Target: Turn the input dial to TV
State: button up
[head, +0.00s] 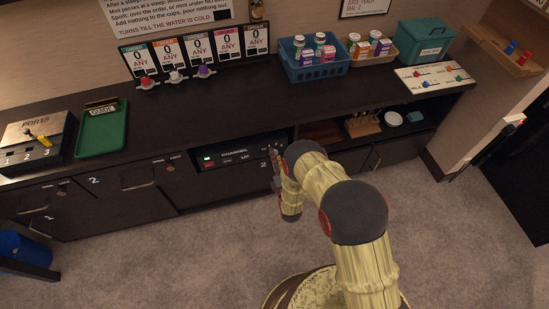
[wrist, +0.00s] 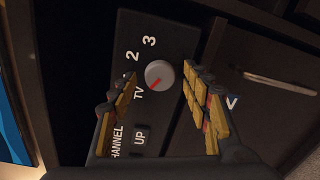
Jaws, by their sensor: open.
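The input dial (wrist: 159,75) is a round grey knob on a dark panel (wrist: 180,38) in the wrist view. Its red mark points down-left in the picture, roughly toward the TV label (wrist: 138,93); I cannot tell whether it lines up exactly. The labels 2 and 3 are printed above TV. My gripper (wrist: 160,71) is open, with one finger left of the dial and one right. A gap shows between each finger and the knob. In the head view my gripper (head: 277,168) is at the right end of the channel unit (head: 232,155), and the dial cannot be made out.
The channel panel has an UP button (wrist: 140,138) near the left finger. A cabinet door with a handle (wrist: 280,82) is to the right in the wrist view. The dark counter (head: 240,98) above holds a blue basket (head: 315,70) and a green tray (head: 101,132). Carpet in front is clear.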

jog(key=v, duration=1.2)
jog(key=shift+f, duration=0.1)
